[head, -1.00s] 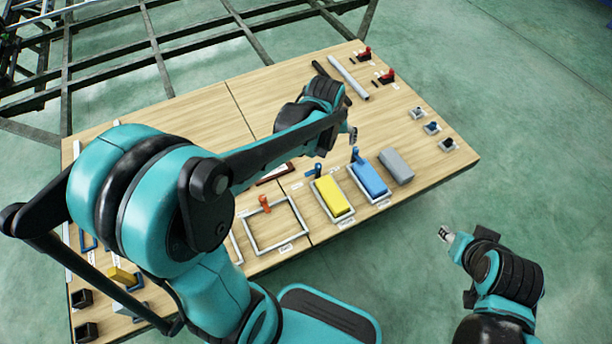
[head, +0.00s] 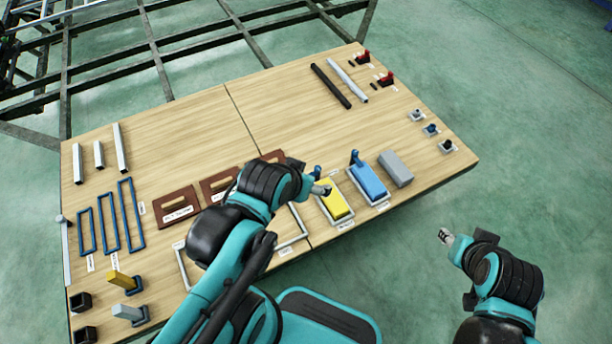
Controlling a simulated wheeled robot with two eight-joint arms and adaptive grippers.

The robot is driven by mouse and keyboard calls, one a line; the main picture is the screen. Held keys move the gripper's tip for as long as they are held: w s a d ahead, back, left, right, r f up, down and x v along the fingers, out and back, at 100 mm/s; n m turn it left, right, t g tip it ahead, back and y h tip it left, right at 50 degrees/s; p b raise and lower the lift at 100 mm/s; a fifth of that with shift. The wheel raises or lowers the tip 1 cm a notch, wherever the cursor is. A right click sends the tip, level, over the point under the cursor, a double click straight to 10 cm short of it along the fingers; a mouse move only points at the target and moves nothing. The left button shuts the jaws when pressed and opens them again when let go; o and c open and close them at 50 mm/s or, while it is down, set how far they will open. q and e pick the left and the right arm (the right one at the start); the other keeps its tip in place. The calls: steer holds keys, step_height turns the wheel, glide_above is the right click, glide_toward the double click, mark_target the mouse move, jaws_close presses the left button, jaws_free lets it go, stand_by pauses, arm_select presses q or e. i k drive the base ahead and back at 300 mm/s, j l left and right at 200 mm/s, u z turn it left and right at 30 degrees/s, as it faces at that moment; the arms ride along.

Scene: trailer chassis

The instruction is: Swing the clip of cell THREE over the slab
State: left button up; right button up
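A yellow slab (head: 336,205) lies in a white-framed cell (head: 347,224), with a dark blue clip (head: 317,172) upright at its far end. A blue slab (head: 369,180) lies in the neighbouring cell (head: 381,204), with its blue clip (head: 355,157) standing at the far end. The labels are too small to show which cell is THREE. My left gripper (head: 323,190) is at the yellow slab's far end, close to its clip; contact and finger opening are unclear. My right gripper (head: 446,237) hangs off the table's front right edge, its opening unclear.
A grey slab (head: 396,168) lies right of the blue one. Brown plates (head: 179,206), blue loops (head: 131,216) and yellow and grey blocks (head: 124,280) are at left. A black bar (head: 331,86) and a light bar (head: 348,76) lie at the back. The centre back is clear.

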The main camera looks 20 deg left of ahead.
mark_target(317, 170)
steer(key=j+z, duration=0.35)
steer(key=j, duration=0.2)
steer(key=k+j+z, duration=0.1)
steer(key=j+z, duration=0.2)
steer(key=j, duration=0.2)
steer(key=k+j+z, duration=0.15)
steer(key=j+z, duration=0.2)
steer(key=j, duration=0.2)
